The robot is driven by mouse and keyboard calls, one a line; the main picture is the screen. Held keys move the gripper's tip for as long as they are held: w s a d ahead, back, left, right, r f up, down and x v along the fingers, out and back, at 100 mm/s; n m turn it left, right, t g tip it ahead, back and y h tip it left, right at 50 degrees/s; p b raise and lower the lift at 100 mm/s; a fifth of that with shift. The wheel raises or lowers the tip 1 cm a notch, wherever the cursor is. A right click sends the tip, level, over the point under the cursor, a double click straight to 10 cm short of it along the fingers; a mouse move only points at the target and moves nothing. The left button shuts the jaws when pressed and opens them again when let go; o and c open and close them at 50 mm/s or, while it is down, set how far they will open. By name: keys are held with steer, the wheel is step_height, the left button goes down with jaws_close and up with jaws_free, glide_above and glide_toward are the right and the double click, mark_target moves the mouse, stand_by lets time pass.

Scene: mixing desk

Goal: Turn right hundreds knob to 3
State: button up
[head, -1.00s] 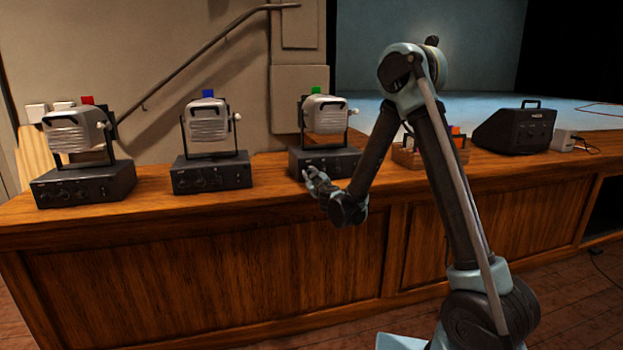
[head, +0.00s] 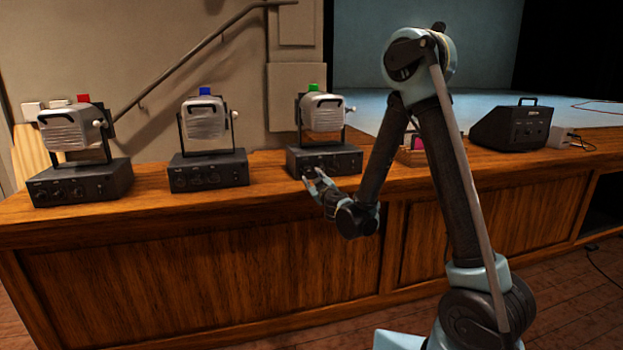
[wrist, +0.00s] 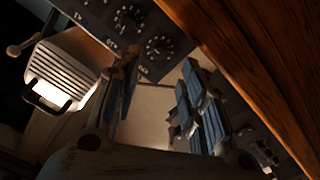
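The right lamp unit has a dark control box (head: 345,160) under a silver lamp head (head: 324,113) with a green block on top. In the wrist view the box's front panel (wrist: 101,26) shows tilted, with two round dial knobs, one upper-left (wrist: 128,18) and one lower-right (wrist: 158,46). Their labels and settings are too small to read, so I cannot tell which is the hundreds knob. My gripper (head: 313,174) is in front of this panel, near its left part. In the wrist view my gripper (wrist: 160,65) has its fingers apart, with nothing visible between them. Contact with a knob is unclear.
Two similar lamp units stand to the left, with a blue block (head: 205,92) and a red block (head: 83,98). A dark speaker (head: 512,128) stands at the right. A small box (head: 412,156) is partly behind my arm. The wooden desk front (head: 180,265) is below.

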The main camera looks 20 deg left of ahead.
steer(key=shift+v, duration=2.05)
steer(key=w+d+r+m+h, duration=0.2)
steer(key=d+m+h, duration=0.25)
steer(key=d, duration=0.95)
steer(key=w+d+r+m+h, duration=0.1)
steer(key=d+r+m+h, duration=0.15)
steer(key=d+h, duration=0.75)
steer(key=s+d+f+m+g+y, duration=0.1)
steer(key=s+d+f+m+g, duration=0.2)
steer(key=d, duration=0.6)
steer(key=s+d+m+g+y, duration=0.1)
steer(key=s+d+g, duration=0.1)
steer(key=s+d, duration=0.55)
steer(key=s+d+f+g+y, duration=0.1)
steer(key=s+f+g, duration=0.1)
steer(key=s, duration=0.6)
steer(key=s+d+f+g+y, duration=0.1)
steer(key=s+d+f+g, duration=0.1)
steer(key=s, duration=0.6)
steer(key=s+d+f+m+g+y, duration=0.1)
steer(key=s+f+g, duration=0.3)
steer(key=s, duration=0.4)
steer(key=shift+s+d+f, duration=0.3)
steer(key=shift+d+f, duration=0.15)
steer(key=shift+d, duration=0.25)
